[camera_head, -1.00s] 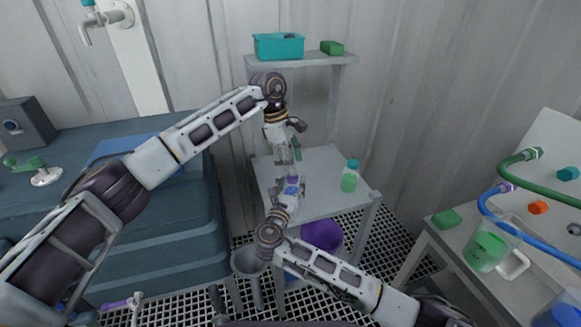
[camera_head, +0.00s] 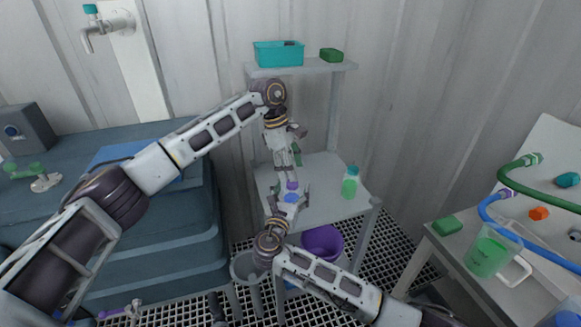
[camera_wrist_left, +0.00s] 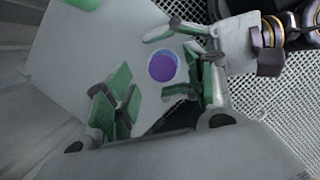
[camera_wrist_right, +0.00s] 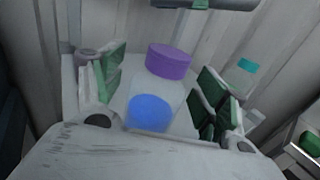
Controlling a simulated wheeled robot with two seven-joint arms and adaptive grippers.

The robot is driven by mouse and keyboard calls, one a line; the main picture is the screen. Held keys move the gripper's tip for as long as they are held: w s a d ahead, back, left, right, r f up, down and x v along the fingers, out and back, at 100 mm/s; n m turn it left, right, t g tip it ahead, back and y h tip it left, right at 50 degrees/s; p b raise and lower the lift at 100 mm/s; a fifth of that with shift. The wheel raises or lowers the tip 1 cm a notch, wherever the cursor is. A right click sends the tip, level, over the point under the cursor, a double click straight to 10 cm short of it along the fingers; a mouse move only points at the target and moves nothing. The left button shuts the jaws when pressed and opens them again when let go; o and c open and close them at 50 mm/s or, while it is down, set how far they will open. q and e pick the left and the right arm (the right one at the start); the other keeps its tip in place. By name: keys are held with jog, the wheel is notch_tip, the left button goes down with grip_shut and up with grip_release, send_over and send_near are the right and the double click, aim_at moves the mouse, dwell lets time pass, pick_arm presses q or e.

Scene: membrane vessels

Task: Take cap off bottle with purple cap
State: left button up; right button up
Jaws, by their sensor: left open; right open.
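The bottle with the purple cap (camera_head: 292,184) and blue liquid (camera_head: 291,198) stands upright on the lower shelf. My right gripper (camera_head: 290,191) is open, with a finger on either side of the bottle. In the right wrist view, the purple cap (camera_wrist_right: 169,60) rises above the fingers and the blue liquid (camera_wrist_right: 149,112) shows low between them, with gaps at the sides. My left gripper (camera_head: 290,165) is open and points down just above the cap. The left wrist view looks down on the cap (camera_wrist_left: 162,66) between its open fingers.
A bottle with a teal cap and green liquid (camera_head: 349,184) stands to the right on the same shelf (camera_head: 325,170). The upper shelf holds a teal box (camera_head: 278,56) and a green block (camera_head: 331,55). A purple bucket (camera_head: 322,243) is below.

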jog(key=v, duration=1.1)
jog(key=shift+s, duration=0.3)
jog(key=shift+o, duration=0.3)
jog(key=shift+a, duration=0.1)
